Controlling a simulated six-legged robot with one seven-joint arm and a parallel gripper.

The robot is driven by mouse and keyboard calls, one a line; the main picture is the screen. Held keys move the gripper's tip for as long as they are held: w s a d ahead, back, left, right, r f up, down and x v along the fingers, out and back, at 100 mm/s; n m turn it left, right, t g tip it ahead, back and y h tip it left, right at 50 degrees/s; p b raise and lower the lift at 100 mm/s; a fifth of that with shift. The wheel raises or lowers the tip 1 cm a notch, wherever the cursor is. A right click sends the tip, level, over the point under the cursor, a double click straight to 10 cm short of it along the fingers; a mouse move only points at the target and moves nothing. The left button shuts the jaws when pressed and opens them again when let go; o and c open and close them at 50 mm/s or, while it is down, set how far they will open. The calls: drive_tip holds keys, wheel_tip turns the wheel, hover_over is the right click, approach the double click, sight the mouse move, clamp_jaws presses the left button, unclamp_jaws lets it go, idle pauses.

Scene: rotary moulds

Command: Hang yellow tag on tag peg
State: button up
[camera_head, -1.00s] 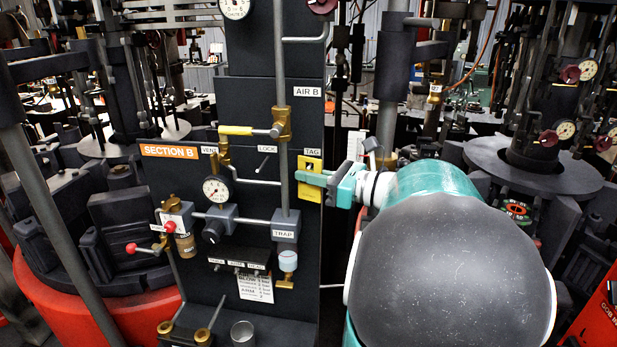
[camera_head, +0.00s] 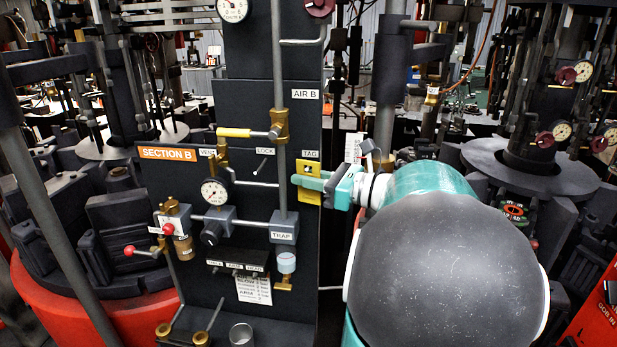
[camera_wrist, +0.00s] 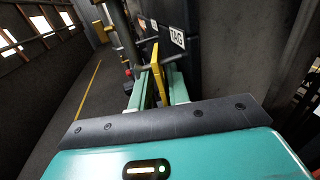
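The yellow tag (camera_head: 309,197) stands upright on the dark panel, just under the white TAG label (camera_head: 310,155). A dark spot shows near its top; I cannot tell whether the tag is on the peg. My gripper (camera_head: 308,183) reaches in from the right, one green finger crossing the tag's middle. In the wrist view the tag (camera_wrist: 156,62) is edge-on between the fingers of my gripper (camera_wrist: 160,84). I cannot tell whether both fingers touch it. The tag peg is not clearly visible.
A vertical grey pipe (camera_head: 279,110) runs just left of the tag. A yellow-handled valve (camera_head: 240,132), a gauge (camera_head: 214,191) and the TRAP fitting (camera_head: 284,227) are on the same panel. My rounded arm link hides much of the lower right.

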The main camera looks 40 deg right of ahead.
drive_tip(key=shift+d, duration=0.3)
drive_tip(key=v, duration=1.3)
drive_tip(key=shift+s, duration=0.35)
drive_tip(key=shift+a, duration=0.1)
